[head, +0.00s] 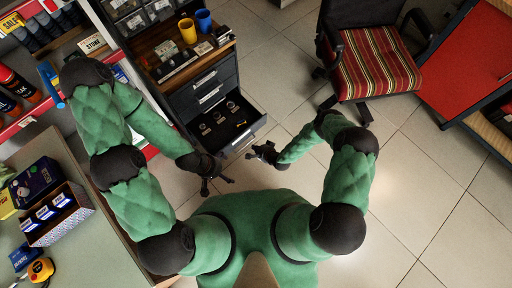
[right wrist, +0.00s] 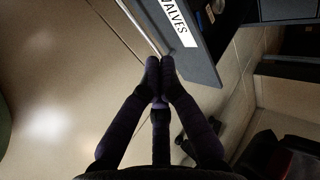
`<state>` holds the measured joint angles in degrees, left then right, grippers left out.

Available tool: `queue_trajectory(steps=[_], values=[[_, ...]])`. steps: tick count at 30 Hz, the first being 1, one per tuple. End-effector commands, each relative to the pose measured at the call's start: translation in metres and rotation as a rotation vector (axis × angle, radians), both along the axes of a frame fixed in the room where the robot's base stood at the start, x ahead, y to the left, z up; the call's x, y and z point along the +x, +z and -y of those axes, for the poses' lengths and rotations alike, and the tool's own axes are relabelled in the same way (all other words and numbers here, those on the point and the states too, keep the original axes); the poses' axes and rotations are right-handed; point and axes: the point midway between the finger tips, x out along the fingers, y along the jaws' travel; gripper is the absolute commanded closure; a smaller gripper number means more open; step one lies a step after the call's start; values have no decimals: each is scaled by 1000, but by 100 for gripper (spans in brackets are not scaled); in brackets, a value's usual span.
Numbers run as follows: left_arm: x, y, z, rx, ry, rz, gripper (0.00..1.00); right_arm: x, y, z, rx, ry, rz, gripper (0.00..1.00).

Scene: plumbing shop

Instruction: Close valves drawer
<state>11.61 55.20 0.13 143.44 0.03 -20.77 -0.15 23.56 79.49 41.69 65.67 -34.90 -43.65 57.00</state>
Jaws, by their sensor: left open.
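The valves drawer stands pulled out of the dark cabinet in the head view, with several small valve parts inside; its front panel (head: 243,137) faces my right gripper. In the right wrist view the drawer front (right wrist: 204,72) bears a white "VALVES" label (right wrist: 173,21). My right gripper (head: 257,151) is just outside the drawer front. Its fingertips (right wrist: 160,66) are together with nothing between them, close to the panel; I cannot tell whether they touch it. My left gripper (head: 218,183) is open and empty, lower left of the drawer.
The dark cabinet (head: 204,82) has shut drawers above the open one, and yellow (head: 187,31) and blue (head: 204,20) cups on top. A striped chair (head: 374,62) stands to the right. A counter (head: 75,240) is at lower left. Tiled floor is clear right of the drawer.

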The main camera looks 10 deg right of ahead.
Motion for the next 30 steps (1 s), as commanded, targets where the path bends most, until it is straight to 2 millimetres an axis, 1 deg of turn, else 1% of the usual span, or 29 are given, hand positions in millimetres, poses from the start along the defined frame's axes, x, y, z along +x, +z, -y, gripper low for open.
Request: queue_trajectory(steps=[1,10,15,18,23,30], values=[[0,-9,0,0,0,0,0,6,-11,-6,-1,3,3,100],[0,-34,0,0,0,0,0,39,-49,-29,-1,3,2,100],[0,-41,0,0,0,0,0,59,-46,-43,-1,3,2,100],[0,-44,0,0,0,0,0,66,-46,-48,-1,3,1,100],[0,-45,0,0,0,0,0,71,-45,-51,-1,1,0,100],[0,-44,0,0,0,0,0,71,-44,-51,-1,1,0,100]])
